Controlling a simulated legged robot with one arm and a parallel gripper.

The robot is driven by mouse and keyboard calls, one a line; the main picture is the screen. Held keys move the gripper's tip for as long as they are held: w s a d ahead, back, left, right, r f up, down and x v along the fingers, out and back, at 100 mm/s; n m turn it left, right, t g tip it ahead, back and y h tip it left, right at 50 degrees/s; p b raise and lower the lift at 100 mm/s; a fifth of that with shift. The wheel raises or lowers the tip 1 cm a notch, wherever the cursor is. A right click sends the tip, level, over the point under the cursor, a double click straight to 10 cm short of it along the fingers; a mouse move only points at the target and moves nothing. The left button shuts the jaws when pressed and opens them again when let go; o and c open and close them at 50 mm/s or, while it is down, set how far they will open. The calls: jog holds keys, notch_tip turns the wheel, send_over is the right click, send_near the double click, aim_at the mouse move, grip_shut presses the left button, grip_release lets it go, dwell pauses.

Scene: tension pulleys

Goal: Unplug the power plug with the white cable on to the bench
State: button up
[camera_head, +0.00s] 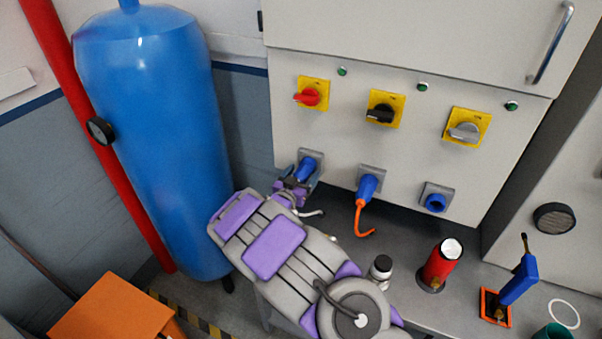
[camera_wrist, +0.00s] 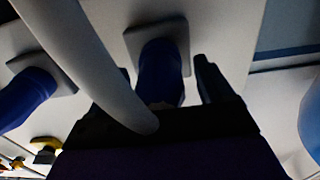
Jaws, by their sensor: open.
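The blue power plug (camera_head: 306,170) sits in the left socket on the grey cabinet panel. A short white cable (camera_head: 312,213) hangs below it. My gripper (camera_head: 297,184) is at this plug, with its jaws open around it. In the wrist view, the blue plug (camera_wrist: 160,75) stands between the two dark fingers of my gripper (camera_wrist: 168,85), and a gap shows at the right finger. The white cable (camera_wrist: 85,60) crosses close to the camera at the left. Its join to the plug is hidden. The bench (camera_head: 404,218) lies below the panel.
A blue plug with an orange cable (camera_head: 368,187) sits in the middle socket. The right socket (camera_head: 436,199) has no cable. A red cylinder (camera_head: 438,266), a dark jar (camera_head: 380,270) and a blue tool (camera_head: 519,279) stand on the bench. A blue tank (camera_head: 155,140) is at left.

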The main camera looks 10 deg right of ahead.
dwell(0.8)
jog(key=c, duration=1.4)
jog(key=shift+s+a, duration=0.1)
jog(key=shift+p+v, duration=0.3)
jog(key=shift+v, duration=2.55)
